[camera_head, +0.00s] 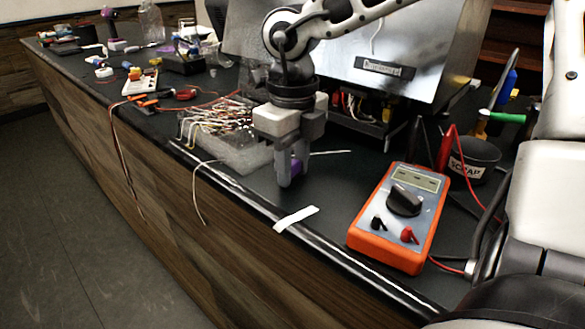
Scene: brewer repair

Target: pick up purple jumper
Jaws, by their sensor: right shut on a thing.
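My right gripper (291,178) points straight down over the black bench top, right of the bundle of wires. Its fingers are shut on a small purple piece, the purple jumper (296,166), and only a bit of it shows between the fingers. The fingers hide the rest. The fingertips are at or just above the bench surface; I cannot tell which. My left gripper is not in view.
A clear tray of jumper wires (215,125) lies left of the gripper. An orange multimeter (402,215) and a black scrap cup (473,160) stand to the right. The brewer (385,55) is behind. A white strip (296,218) lies near the front edge.

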